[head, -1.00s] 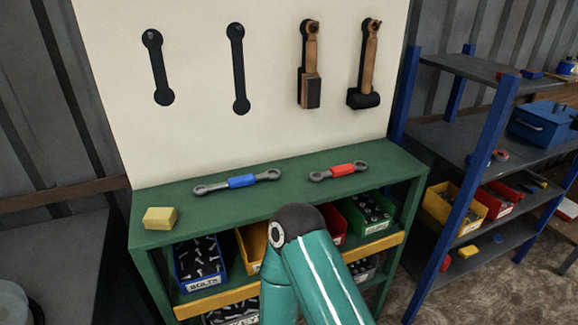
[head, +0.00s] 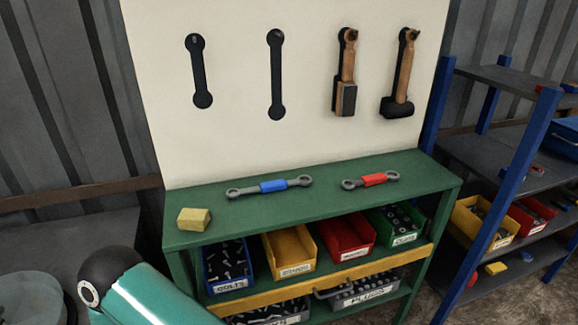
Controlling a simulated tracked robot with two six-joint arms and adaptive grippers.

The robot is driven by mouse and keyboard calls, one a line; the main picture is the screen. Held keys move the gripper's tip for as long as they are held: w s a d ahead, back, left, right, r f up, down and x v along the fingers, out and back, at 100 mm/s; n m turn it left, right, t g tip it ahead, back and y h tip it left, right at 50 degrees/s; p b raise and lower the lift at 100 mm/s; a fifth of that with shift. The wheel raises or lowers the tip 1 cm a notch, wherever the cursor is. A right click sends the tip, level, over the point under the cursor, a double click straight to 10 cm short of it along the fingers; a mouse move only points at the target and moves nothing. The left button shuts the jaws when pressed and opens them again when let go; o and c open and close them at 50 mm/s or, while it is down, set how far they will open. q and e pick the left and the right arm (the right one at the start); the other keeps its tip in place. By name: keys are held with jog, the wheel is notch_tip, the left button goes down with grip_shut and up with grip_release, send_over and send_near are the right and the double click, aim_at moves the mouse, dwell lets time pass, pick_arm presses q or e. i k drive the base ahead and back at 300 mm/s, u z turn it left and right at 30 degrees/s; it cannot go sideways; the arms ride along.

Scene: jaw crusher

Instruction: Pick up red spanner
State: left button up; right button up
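The red spanner (head: 371,181) lies flat on the green bench top (head: 330,206), towards its right side. It has grey ring ends and a red middle band. A similar spanner with a blue band (head: 270,186) lies to its left on the same top, apart from it. Part of one of my arms, teal with a black joint, shows at the lower left, well away from the red spanner. Neither gripper is in view.
A yellow block (head: 194,219) sits at the bench's left front corner. A pegboard (head: 240,135) with two hammers stands behind. Blue-framed shelving (head: 507,185) stands at the right.

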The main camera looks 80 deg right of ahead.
aim_at(370, 179)
jog(key=u, duration=0.2)
jog(key=k, duration=2.55)
jog(key=z, duration=1.45)
jog(key=i, duration=1.05)
jog(key=u, duration=0.1)
